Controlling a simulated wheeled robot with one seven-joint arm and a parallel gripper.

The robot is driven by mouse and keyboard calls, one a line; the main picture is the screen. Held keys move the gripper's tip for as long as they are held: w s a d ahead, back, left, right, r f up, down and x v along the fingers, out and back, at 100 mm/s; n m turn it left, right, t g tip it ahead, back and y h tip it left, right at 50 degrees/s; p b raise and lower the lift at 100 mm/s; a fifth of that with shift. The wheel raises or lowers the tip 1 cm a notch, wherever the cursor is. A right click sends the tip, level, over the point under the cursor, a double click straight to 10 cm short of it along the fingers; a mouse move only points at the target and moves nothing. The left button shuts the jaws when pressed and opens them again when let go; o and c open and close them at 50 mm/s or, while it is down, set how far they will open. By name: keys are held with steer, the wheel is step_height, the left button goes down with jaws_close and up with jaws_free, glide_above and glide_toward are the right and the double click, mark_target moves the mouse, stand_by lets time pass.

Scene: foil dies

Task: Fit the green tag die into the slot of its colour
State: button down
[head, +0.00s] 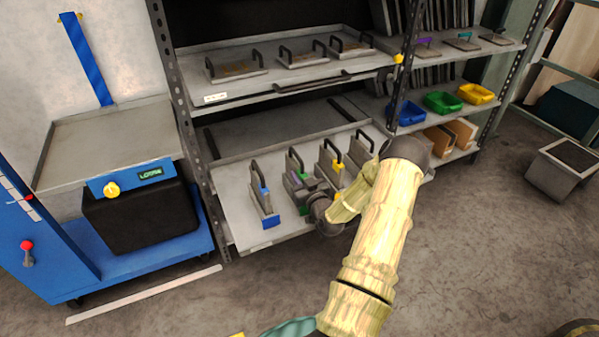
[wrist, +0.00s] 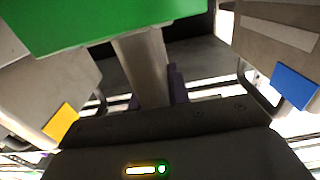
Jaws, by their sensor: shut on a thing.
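The green tag die (head: 303,176) is in the front row on the lower pull-out tray, between the blue tag die (head: 261,203) and the yellow tag die (head: 333,162). In the wrist view its green face (wrist: 110,22) fills the top edge. My gripper (head: 311,196) is at this die and shut on it, and my wrist hides much of the die's lower part. I cannot tell whether the die rests on the tray or is slightly raised. I cannot make out a green slot in either view.
The lower tray (head: 237,226) also holds another dark-handled die (head: 365,142) at right. An upper drawer (head: 220,94) with several handled plates hangs above. Coloured bins, including a green bin (head: 442,102), sit on the right shelf. A blue lift cart (head: 150,246) with an empty top stands left.

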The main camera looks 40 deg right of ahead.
steer(key=shift+f, duration=0.2)
steer(key=c, duration=1.3)
jaws_free()
steer(key=shift+f, duration=0.1)
steer(key=p+v, duration=0.1)
steer(key=v, duration=1.1)
